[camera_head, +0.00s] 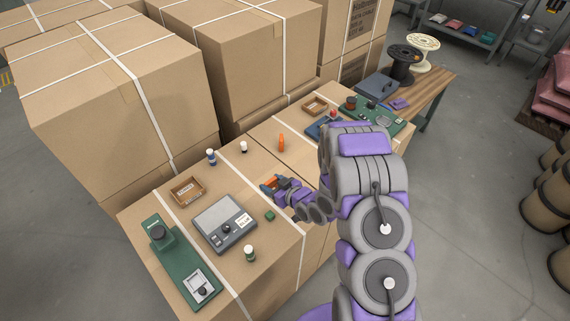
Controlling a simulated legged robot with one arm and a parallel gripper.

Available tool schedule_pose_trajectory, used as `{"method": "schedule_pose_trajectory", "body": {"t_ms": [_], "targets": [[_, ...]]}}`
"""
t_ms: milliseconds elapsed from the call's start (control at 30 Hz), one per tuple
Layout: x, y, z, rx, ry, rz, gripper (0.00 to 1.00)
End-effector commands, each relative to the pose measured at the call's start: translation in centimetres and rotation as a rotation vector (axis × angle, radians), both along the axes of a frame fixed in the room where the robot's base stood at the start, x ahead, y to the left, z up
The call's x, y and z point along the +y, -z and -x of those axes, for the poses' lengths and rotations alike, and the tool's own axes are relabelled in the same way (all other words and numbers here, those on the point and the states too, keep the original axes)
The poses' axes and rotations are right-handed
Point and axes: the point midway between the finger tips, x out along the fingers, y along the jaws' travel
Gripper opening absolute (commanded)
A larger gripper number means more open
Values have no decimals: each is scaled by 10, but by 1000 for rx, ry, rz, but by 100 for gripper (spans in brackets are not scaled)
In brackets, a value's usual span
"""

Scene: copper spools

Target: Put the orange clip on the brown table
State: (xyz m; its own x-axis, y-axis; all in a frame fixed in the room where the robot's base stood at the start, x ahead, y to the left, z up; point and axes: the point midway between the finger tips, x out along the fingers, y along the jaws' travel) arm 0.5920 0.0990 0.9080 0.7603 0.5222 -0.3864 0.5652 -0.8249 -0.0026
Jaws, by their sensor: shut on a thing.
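My gripper (277,187) is over the front cardboard box top, near its right side. It is shut on a small orange piece (267,185), which looks like the orange clip; its shape is partly hidden by the fingers. I cannot tell whether it touches the box. A second orange object (281,142) stands farther back on the boxes. The brown table (437,87) is at the upper right, beyond my arm, with a black spool and a cream spool on it.
A grey scale (223,223), a green device (181,262), a wooden tray (187,190) and small bottles stand on the front box. A second tray (315,106) and a green board (388,121) lie farther back. Tall cartons (115,85) rise behind.

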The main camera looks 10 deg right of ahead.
Motion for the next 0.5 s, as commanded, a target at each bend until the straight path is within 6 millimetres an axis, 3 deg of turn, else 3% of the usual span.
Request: {"method": "schedule_pose_trajectory", "body": {"t_ms": [267, 500], "targets": [[5, 23, 7, -4, -19, -6, 30], [-31, 28, -29, -8, -15, -3, 30]]}}
